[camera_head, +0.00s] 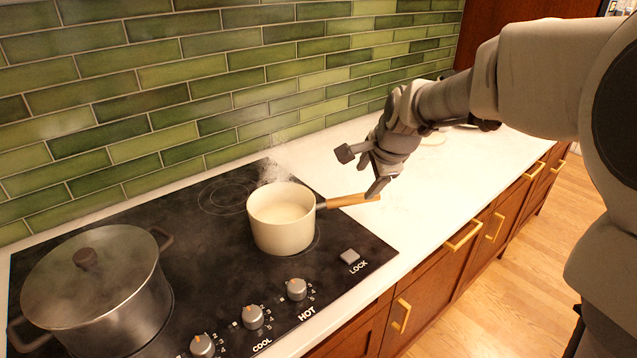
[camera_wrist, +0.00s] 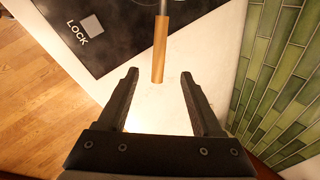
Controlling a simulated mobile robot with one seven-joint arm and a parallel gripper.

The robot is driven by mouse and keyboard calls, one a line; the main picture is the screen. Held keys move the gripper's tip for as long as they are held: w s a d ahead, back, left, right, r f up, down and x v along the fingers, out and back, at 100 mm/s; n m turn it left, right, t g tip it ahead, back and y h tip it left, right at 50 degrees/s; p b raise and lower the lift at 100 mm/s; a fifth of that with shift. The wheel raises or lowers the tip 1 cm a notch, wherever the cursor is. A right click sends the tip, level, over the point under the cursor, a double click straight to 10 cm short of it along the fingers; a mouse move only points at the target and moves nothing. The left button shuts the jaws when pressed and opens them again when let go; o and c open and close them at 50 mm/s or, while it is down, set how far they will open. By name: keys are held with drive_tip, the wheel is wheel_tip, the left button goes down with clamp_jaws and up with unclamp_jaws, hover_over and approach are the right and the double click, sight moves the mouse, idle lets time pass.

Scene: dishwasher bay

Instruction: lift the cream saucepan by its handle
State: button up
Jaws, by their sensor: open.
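The cream saucepan (camera_head: 283,230) stands upright on the black cooktop in the head view, with steam above it. Its wooden handle (camera_head: 352,200) points right, out over the white counter. My gripper (camera_head: 361,170) is open and empty near the handle's free end. In the wrist view the handle (camera_wrist: 159,50) comes down from the top, and its end lies just beyond and between the two open fingertips of my gripper (camera_wrist: 158,75). The handle is not between the fingers. The pan body is out of the wrist view.
A large lidded pot (camera_head: 95,290) steams at the front left of the cooktop (camera_head: 215,262). Several knobs (camera_head: 252,316) and a LOCK button (camera_head: 349,255) line its front edge. A green tiled wall (camera_head: 200,95) rises behind. The white counter (camera_head: 440,185) on the right is mostly clear.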

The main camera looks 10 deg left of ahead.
sight(354, 198)
drive_tip(key=x, duration=1.1)
drive_tip(key=shift+b, duration=0.3)
drive_tip(key=shift+d+x, duration=0.2)
drive_tip(key=shift+x, duration=1.15)
drive_tip(key=shift+d+x, duration=0.15)
drive_tip(key=shift+x, duration=1.15)
clamp_jaws()
